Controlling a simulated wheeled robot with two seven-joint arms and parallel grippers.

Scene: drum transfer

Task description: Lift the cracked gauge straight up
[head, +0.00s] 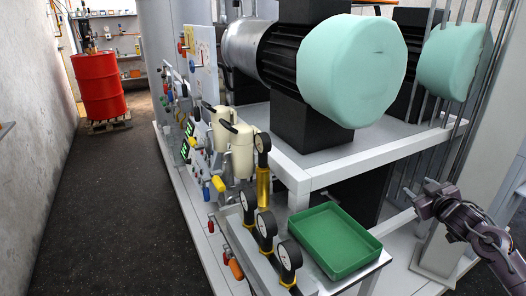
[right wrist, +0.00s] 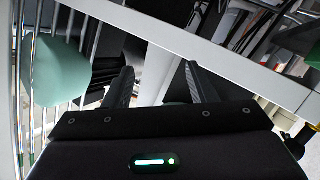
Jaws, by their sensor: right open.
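Several round gauges with white dials and black rims stand at the lower middle of the head view. Three are in a row on a grey panel: a left gauge (head: 247,200), a middle gauge (head: 266,224) and a near gauge (head: 289,255). Another gauge (head: 263,143) sits higher, on a yellow fitting (head: 263,185). I cannot make out which dial is cracked. My right gripper (head: 414,190) is open and empty, well right of the gauges and beyond the green tray. Its spread fingers (right wrist: 158,80) show in the right wrist view. My left gripper is out of view.
A green tray (head: 374,240) lies between the gauges and my right gripper. A white frame (head: 370,152) carries dark motors with mint-green caps (head: 352,72). Vertical metal bars stand at the right. A red drum (head: 100,87) stands far left; the dark floor is clear.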

